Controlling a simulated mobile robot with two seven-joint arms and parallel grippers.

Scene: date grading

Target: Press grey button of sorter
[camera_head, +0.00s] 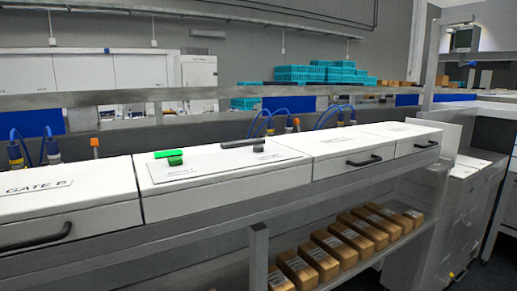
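The sorter is a long white machine (105,213) with a label reading "GATE B" at its left. On its middle panel (215,172) the grey button (258,148) sits to the right, with a flat dark grey bar (242,142) beside or above it. A green button (175,160) with a similar green bar (168,153) is to its left. Small printed labels lie by both; I cannot read them. Neither of my grippers is in view, and nothing covers the grey button.
Several brown boxes (344,250) line a shelf below the sorter. Blue cables (268,122) rise behind it. A grey rail (200,94) crosses behind, with turquoise crates (305,73) farther back. Black handles (364,160) stick out from the front. The space over the middle panel is clear.

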